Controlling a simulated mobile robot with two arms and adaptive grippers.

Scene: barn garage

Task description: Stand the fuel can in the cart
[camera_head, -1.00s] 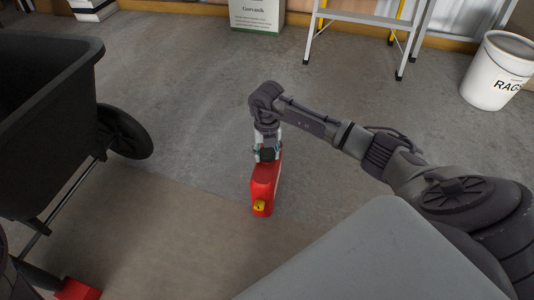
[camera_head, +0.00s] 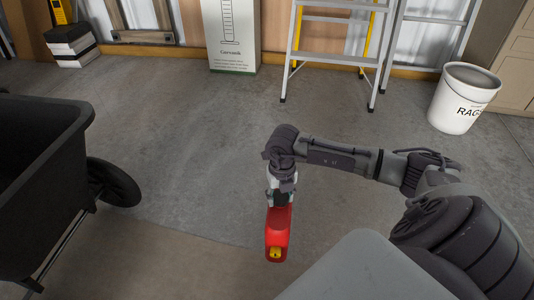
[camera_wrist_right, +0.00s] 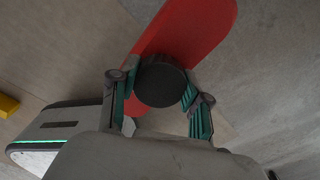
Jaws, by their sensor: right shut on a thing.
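The red fuel can (camera_head: 278,228) has a yellow part on its near end and hangs or stands upright below my right gripper (camera_head: 281,198). In the right wrist view my fingers (camera_wrist_right: 160,95) are on both sides of a round black part at the top of the can (camera_wrist_right: 190,30). The gripper is shut on it. I cannot tell whether the can's base touches the floor. The black cart (camera_head: 45,150) is at the left, cut off by the frame edge; the can is apart from it, to its right. My left gripper is not in view.
The cart's wheel (camera_head: 112,182) stands out on its right side. A stepladder (camera_head: 335,45), a white box (camera_head: 232,35) and a white rag bucket (camera_head: 464,98) are at the back. Concrete floor (camera_head: 200,130) between can and cart is clear.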

